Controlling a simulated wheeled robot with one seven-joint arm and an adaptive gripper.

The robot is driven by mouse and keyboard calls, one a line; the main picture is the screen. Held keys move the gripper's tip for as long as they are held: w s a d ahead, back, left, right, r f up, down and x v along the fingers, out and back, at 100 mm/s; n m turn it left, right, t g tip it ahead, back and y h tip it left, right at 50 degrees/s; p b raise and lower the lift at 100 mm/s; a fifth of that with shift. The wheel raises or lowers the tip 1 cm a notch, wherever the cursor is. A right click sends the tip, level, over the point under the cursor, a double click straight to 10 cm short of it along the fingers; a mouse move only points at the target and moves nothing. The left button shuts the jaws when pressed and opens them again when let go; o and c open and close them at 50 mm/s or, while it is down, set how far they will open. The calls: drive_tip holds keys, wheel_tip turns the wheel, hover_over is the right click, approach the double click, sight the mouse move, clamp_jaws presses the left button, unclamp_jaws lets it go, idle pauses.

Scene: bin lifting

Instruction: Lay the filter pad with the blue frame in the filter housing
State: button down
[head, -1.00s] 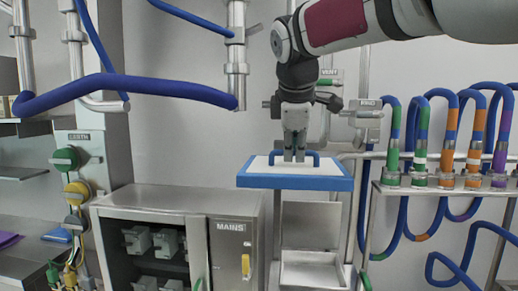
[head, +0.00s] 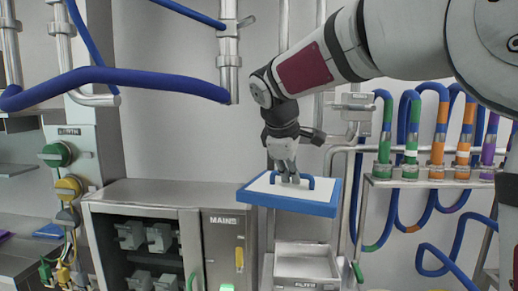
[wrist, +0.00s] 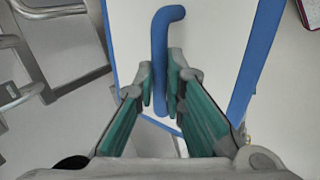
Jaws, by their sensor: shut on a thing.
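The filter pad (head: 265,190) is a white slab with a blue frame and a blue handle on top. My gripper (head: 289,179) is shut on the handle and holds the pad in the air, slightly tilted. In the wrist view the filter pad (wrist: 205,45) fills the middle, with its blue handle (wrist: 159,50) between the fingers of my gripper (wrist: 165,92). The filter housing (head: 305,263) is an open steel box with a label reading FILTER on its front. It stands below the pad and a little to its right in the head view.
A steel MAINS cabinet (head: 165,192) stands left of the housing, with an open bay and a yellow handle. A rack (head: 430,182) of colour-banded hoses stands to the right. A thick blue pipe (head: 120,78) crosses the upper left. Valves (head: 57,155) line the left post.

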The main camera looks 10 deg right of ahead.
drive_tip(key=w+d+f+m+g+h, duration=0.15)
drive_tip(key=f+m, duration=0.25)
drive_tip(key=f, duration=0.6)
drive_tip(key=s+d+f+m+g, duration=0.1)
drive_tip(key=d+f+m+g, duration=0.15)
drive_tip(key=f, duration=0.75)
drive_tip(key=w+d+f+m+g+h, duration=0.15)
drive_tip(key=f+m, duration=0.25)
drive_tip(key=f, duration=0.7)
drive_tip(key=w+f+b, duration=0.9)
drive_tip(key=w+b, duration=0.1)
drive_tip(key=s+r+p, duration=0.9)
drive_tip(key=s+p, duration=0.1)
drive_tip(key=d+f+n+t+y, duration=0.2)
drive_tip(key=d+n, duration=0.5)
drive_tip(key=d, duration=0.6)
drive_tip(key=s+d+f+n+t+y, duration=0.1)
drive_tip(key=d+n+t, duration=0.3)
drive_tip(key=d, duration=0.9)
drive_tip(key=f+n+y, duration=0.1)
drive_tip(key=n, duration=0.2)
drive_tip(key=shift+d+f+y+b, duration=0.2)
drive_tip(key=shift+f+y+b, duration=0.15)
drive_tip(key=shift+f+y, duration=0.05)
